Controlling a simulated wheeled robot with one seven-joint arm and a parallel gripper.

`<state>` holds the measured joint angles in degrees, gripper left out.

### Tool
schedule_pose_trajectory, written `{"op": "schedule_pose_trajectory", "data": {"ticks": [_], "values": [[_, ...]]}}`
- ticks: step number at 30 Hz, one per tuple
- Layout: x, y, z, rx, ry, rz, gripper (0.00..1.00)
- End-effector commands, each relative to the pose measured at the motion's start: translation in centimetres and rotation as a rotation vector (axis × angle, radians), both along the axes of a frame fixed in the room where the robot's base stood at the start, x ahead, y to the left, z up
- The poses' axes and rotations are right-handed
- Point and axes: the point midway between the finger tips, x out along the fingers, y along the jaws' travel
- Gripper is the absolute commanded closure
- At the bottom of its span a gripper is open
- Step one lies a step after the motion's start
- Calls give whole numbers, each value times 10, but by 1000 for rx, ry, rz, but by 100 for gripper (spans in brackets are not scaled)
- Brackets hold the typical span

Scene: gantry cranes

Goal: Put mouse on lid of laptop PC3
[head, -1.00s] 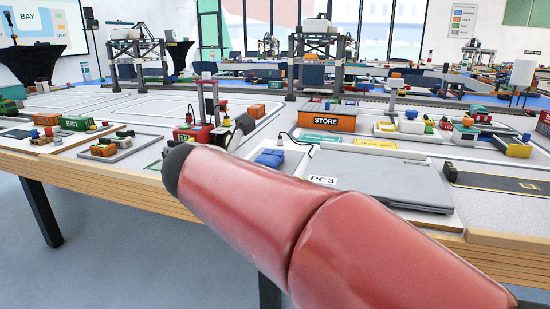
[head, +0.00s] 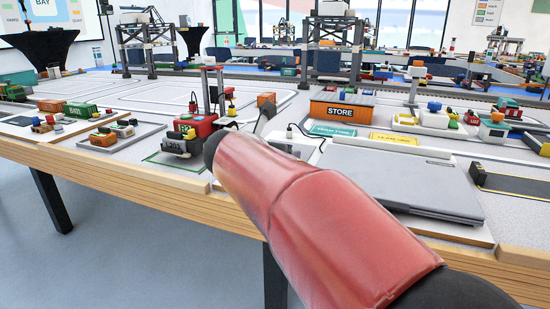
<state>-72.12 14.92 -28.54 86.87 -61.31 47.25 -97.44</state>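The laptop (head: 408,180) lies shut, its grey lid up, on a pale board near the table's front edge, right of my red arm. The bare lid shows nothing on it. The PC3 label seen earlier at its front left is now hidden behind my arm. I cannot make out a mouse; the area left of the laptop is mostly covered by my arm. My gripper cannot be made out. A small grey slanted piece (head: 264,119) shows just above my arm, and I cannot tell whether it is part of me.
A red machine with a dark front (head: 186,137) stands left of my arm. Behind the laptop are the orange STORE container (head: 341,111), a green mat (head: 331,130) and a yellow mat (head: 393,138). A black strip (head: 518,190) lies right of the laptop. The wooden table edge (head: 100,172) runs in front.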

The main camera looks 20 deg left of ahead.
Motion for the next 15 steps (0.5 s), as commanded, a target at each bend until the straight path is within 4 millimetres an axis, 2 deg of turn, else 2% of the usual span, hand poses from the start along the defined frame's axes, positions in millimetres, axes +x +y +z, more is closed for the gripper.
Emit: {"op": "schedule_pose_trajectory", "data": {"ticks": [9,15], "values": [[6,0,-2,1,0,1,21],[5,0,-2,1,0,1,48]]}}
